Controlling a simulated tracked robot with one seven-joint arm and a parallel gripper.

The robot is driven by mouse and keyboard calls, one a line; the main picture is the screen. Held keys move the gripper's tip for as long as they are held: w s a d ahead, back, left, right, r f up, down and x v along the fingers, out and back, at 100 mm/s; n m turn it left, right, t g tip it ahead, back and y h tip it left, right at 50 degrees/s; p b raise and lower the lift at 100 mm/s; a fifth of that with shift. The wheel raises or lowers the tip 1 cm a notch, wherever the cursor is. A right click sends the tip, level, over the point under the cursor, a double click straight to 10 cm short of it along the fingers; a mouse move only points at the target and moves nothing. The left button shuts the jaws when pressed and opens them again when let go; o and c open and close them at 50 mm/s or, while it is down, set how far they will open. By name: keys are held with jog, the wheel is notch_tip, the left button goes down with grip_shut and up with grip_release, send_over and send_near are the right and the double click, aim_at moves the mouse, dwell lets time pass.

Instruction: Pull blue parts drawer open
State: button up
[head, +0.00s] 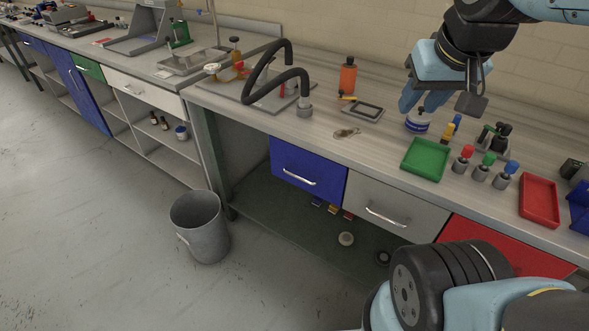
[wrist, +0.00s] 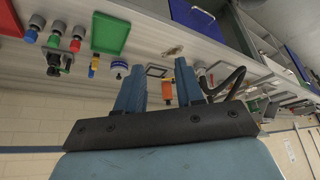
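The blue parts drawer (head: 307,172) is under the bench top in the head view, left of a grey drawer (head: 394,209). Its front looks flush with the grey one, so it appears closed. A silver bar handle (head: 299,178) runs across its front. The blue drawer also shows at the top of the wrist view (wrist: 190,16), which is upside down. My gripper (head: 418,104) is above the bench top at the right, well above and right of the drawer handle. In the wrist view its two blue fingers (wrist: 160,66) stand apart with nothing held between them.
A white and blue jar (head: 418,122) stands below my gripper. A green tray (head: 426,160), several colour-capped parts, a red tray (head: 539,200) and an orange bottle (head: 347,77) are on the bench. A grey bin (head: 201,228) stands on the floor left of the drawer. Floor in front is clear.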

jog(key=w+a+f+n+g+h, duration=0.2)
jog(key=w+a+f+h, duration=0.25)
jog(key=w+f, duration=0.35)
jog(key=w+a+f+n+g+h, duration=0.15)
jog(key=w+a+f+h, duration=0.35)
jog(key=f, duration=0.5)
jog(key=w+a+f+n+t, duration=0.1)
jog(key=a+f+n+t, duration=0.3)
jog(key=a+f, duration=0.55)
jog(key=w+a+f+n+t, duration=0.1)
jog(key=a+f+n+t, duration=0.2)
jog(key=a+f+t, duration=0.65)
jog(key=w+d+f+g, duration=0.3)
jog(key=w+d+f, duration=0.2)
jog(key=w+d, duration=0.4)
jog(key=shift+w+d, duration=0.35)
jog(key=shift+d, duration=0.25)
grip_shut()
